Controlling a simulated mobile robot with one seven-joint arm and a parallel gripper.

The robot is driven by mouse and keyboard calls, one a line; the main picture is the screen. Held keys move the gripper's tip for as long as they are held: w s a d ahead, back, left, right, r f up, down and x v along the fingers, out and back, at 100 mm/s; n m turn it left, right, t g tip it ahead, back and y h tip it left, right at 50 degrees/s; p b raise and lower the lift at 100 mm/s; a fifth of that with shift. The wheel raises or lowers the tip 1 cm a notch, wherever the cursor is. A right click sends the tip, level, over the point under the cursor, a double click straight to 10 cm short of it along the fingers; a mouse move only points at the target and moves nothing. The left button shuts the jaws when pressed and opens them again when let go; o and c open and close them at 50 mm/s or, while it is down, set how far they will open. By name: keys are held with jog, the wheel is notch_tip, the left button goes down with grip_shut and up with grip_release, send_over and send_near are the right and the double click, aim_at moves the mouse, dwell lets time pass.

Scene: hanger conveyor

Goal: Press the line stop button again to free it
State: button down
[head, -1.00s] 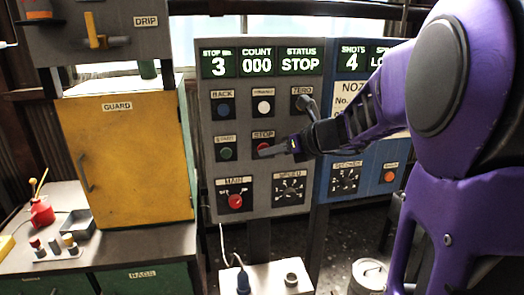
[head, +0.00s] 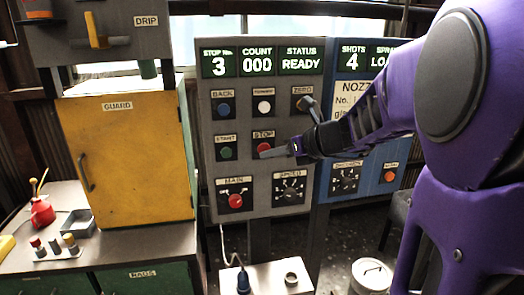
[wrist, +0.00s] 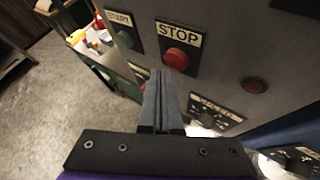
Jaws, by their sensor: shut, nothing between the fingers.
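The red stop button (head: 263,145) sits under a STOP label on the grey control panel (head: 243,115). It also shows in the wrist view (wrist: 177,58) as a round red cap. My gripper (head: 264,154) is shut and empty, with its fingertips just in front of and below the button. In the wrist view my fingertips (wrist: 161,74) are slightly left of and below the cap; I cannot tell whether they touch it. The status display (head: 300,63) reads READY.
A green start button (head: 226,153) is left of the stop button. A red main switch (head: 235,201) and a speed dial (head: 290,188) are below. A yellow guard door (head: 127,160) stands at the left.

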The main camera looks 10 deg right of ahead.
jog(key=shift+s, duration=2.55)
jog(key=shift+w, duration=0.1)
